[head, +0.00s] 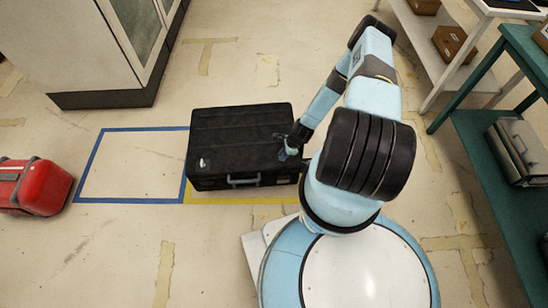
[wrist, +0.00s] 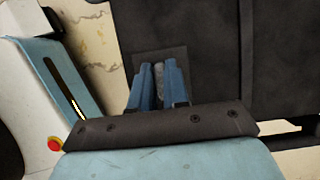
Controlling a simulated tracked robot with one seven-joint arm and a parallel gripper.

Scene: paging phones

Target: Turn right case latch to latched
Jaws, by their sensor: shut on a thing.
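A black ribbed case (head: 238,128) lies closed on the floor, its grey handle (head: 243,181) on the near side. A pale left latch (head: 202,163) shows at its near left corner. My gripper (head: 287,152) is at the case's right part, reaching down onto it. In the wrist view my gripper (wrist: 158,78) has its two blue fingers closed on either side of a grey right case latch (wrist: 158,76), which sits on a dark square plate (wrist: 153,57). The fingers hide much of the latch, so I cannot tell its exact turn.
The case stands by yellow floor tape (head: 232,199). A blue taped rectangle (head: 128,201) to its left is empty. A red case (head: 38,187) lies at the far left. A cabinet (head: 98,60) stands behind, and a green shelf (head: 492,150) at right.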

